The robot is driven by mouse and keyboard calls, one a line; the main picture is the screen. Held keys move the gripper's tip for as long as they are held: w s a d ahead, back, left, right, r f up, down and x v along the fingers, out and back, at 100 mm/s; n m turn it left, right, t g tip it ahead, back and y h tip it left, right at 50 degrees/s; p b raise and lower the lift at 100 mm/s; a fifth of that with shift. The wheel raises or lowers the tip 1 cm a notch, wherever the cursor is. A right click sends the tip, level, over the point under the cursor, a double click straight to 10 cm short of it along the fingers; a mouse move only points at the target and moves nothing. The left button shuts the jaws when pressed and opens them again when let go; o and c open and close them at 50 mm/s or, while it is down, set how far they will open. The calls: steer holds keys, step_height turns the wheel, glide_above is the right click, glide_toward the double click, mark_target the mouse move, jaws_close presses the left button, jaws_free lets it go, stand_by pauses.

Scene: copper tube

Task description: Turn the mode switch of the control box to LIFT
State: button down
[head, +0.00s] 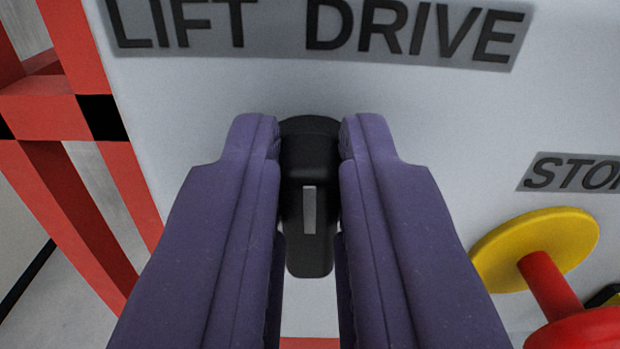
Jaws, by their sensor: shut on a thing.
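The mode switch (309,255) is a black rotary knob with a light grey pointer bar, on the pale face of the control box (210,88). Above it, a grey label strip (310,50) reads LIFT at the left and DRIVE at the right. My gripper (310,150) has purple fingers on either side of the knob, shut on it. The knob's handle stands about upright in the picture, its bar vertical. The fingers hide the knob's sides.
At the right, a red stop button (580,328) with a red stem stands out by a yellow disc (540,248), under a partly cut-off STOP label (575,173). Red frame bars (120,190) with black patches run along the left edge of the box.

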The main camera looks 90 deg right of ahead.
steer(key=n+b, duration=0.1)
steer(key=n, duration=0.1)
steer(key=n+b, duration=0.2)
steer(key=shift+w+f, duration=0.1)
steer(key=shift+w, duration=0.25)
steer(key=shift+w+n+b, duration=0.2)
steer(key=shift+n+b, duration=0.2)
steer(key=shift+n, duration=1.5)
steer(key=c, duration=1.1)
jaws_free()
steer(key=shift+a+f, duration=0.1)
steer(key=a, duration=0.5)
steer(key=a+b, duration=0.1)
steer(key=a, duration=0.1)
steer(key=shift+s+a, duration=0.25)
steer(key=shift+a, duration=0.1)
